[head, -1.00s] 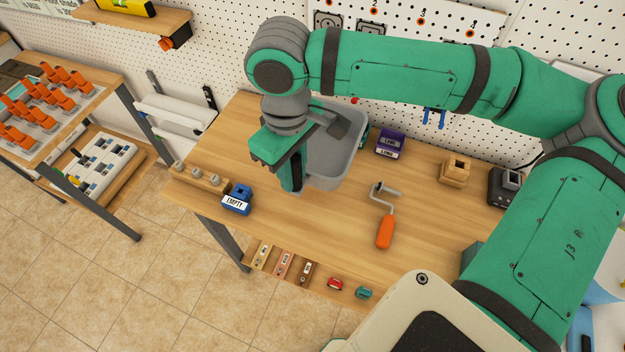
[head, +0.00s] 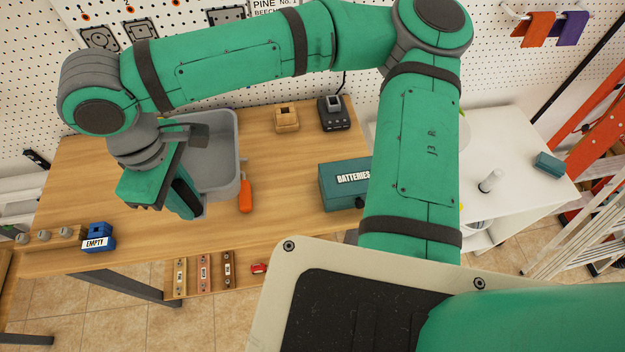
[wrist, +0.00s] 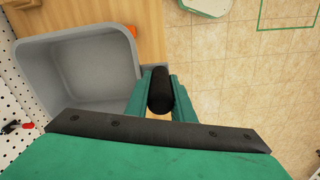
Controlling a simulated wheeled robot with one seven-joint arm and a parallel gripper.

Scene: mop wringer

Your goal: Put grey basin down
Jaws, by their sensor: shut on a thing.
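The grey basin (head: 228,140) is an open rectangular tub with rounded corners, seen over the back middle of the wooden bench in the head view. It also fills the left of the wrist view (wrist: 97,65), and its inside looks empty. My gripper (head: 190,205) is at its near left side in the head view. It is shut on the basin at a black, rounded grip (wrist: 161,90) between the fingers. My arm hides part of the basin's left side. I cannot tell whether its underside touches the bench.
The teal BATTERIES box (head: 343,184), a wooden block (head: 287,119) and a black device (head: 334,113) stand to the right. The blue EMPTY block (head: 98,237) is at front left. Bare bench (head: 285,180) lies between basin and box.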

